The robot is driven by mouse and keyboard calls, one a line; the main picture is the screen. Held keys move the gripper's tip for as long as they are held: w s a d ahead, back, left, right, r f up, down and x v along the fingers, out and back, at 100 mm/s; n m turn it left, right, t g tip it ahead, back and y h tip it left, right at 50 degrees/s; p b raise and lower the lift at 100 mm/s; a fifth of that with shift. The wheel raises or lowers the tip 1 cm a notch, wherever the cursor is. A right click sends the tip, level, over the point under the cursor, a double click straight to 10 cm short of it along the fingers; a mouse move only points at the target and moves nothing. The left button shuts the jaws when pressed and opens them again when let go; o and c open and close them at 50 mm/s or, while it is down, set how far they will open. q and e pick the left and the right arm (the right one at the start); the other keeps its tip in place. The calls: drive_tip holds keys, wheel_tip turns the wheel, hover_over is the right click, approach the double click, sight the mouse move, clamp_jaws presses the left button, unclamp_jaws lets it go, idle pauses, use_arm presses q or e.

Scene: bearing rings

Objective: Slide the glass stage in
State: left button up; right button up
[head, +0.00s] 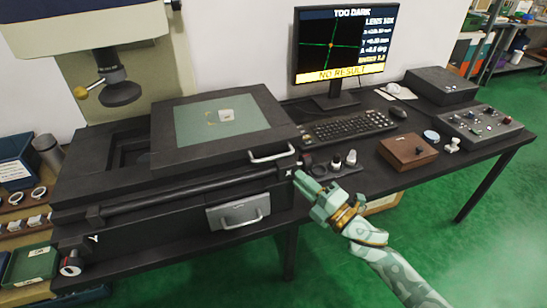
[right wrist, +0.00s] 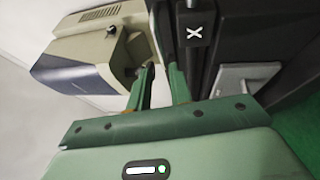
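The glass stage (head: 180,128) is a greenish glass plate in a dark frame on the measuring machine. It sits to the right of the lens (head: 121,93), not under it, and a small pale part (head: 226,115) lies on the glass. A light handle (head: 272,155) is on the frame's near right edge. My right gripper (head: 301,178) is just below and right of that handle, by the X mark, apart from the handle. In the right wrist view its two green fingers (right wrist: 162,72) stand apart with nothing seen gripped. My left gripper is not in view.
The monitor (head: 340,45) reads "TOO DARK" and "NO RESULT". A keyboard (head: 348,125), several small dark and white pieces (head: 335,164) and a brown box (head: 407,152) lie to the right. A drawer (head: 238,212) with a handle is below the stage. Rings (head: 39,193) lie at the left.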

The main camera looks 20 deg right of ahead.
sight(274, 157)
drive_tip(key=b+x, duration=0.1)
drive_tip(key=x, duration=0.9)
drive_tip(key=shift+w+a+f, duration=0.1)
drive_tip(key=shift+w, duration=0.25)
clamp_jaws()
